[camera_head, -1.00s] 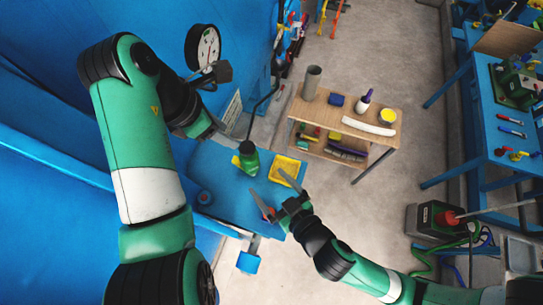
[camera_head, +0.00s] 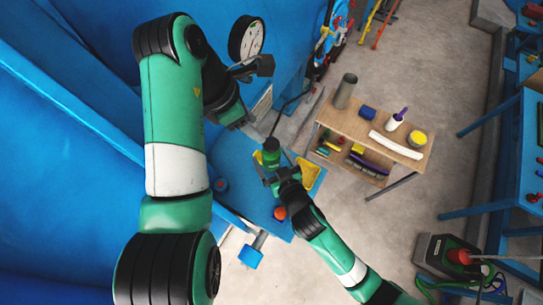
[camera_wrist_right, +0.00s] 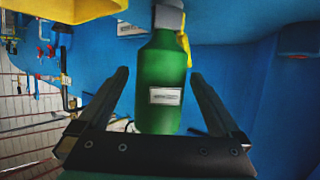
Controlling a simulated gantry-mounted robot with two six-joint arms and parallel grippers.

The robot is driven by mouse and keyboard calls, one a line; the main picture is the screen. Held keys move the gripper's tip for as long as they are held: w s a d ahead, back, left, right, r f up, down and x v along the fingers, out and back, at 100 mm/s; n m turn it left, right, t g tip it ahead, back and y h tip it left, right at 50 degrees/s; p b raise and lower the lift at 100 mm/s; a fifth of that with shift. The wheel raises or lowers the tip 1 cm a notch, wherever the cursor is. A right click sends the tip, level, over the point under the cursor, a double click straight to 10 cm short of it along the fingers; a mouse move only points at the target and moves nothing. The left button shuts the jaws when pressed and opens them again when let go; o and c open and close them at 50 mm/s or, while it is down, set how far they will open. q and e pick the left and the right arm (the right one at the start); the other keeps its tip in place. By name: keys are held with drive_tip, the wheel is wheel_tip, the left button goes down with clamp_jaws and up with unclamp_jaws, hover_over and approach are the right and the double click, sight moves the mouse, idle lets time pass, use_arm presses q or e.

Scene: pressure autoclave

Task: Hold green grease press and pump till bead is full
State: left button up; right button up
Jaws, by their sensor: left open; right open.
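The green grease press (camera_head: 271,150) is a bottle-shaped thing on the blue table (camera_head: 235,163). In the right wrist view the green press (camera_wrist_right: 162,100) shows a white label and a grey top with a yellow part beside it. My right gripper (camera_wrist_right: 160,74) is open, with one finger on each side of the press's body; contact cannot be told. In the head view my right gripper (camera_head: 274,165) is at the press's near side. My left gripper (camera_head: 257,135) is open, with a grey finger close to the press's top. A grease bead cannot be made out.
A yellow tray (camera_head: 312,170) lies right of the press, partly behind my right gripper. A red-topped thing (camera_head: 280,213) is near the table's front edge. A round gauge (camera_head: 246,39) is on the blue wall. A wooden shelf (camera_head: 350,122) stands to the right, with floor between.

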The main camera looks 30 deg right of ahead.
clamp_jaws()
idle(0.5)
